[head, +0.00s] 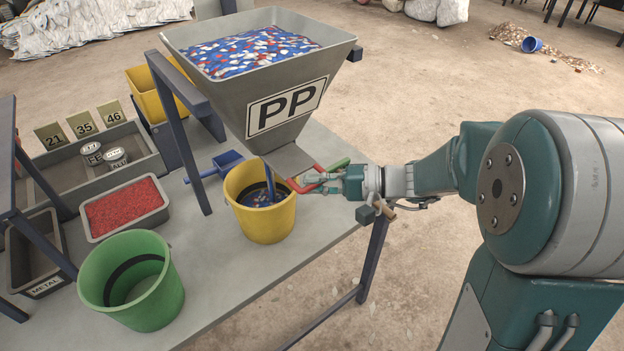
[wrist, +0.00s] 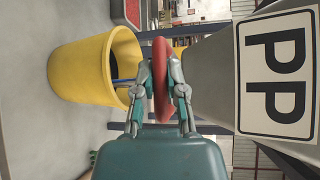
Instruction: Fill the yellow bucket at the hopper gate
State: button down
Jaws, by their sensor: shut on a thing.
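The yellow bucket (head: 262,218) stands upright on the grey table under the spout of the PP hopper (head: 240,100). My gripper (head: 318,182) is shut on the red gate handle (head: 303,187) beside the spout. In the wrist view both fingers (wrist: 163,85) close around the red handle (wrist: 161,60). A green bar (head: 338,164) shows just behind my fingers.
A green bucket (head: 150,300) stands empty at the table's front left. Near it are a tray of red pellets (head: 127,208), a blue scoop (head: 216,165) and a grey bin labelled METAL (head: 38,280). Hopper legs stand close to the yellow bucket.

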jog(key=c, duration=0.7)
grip_release()
jog(key=shift+f, duration=0.1)
jog(key=v, duration=1.2)
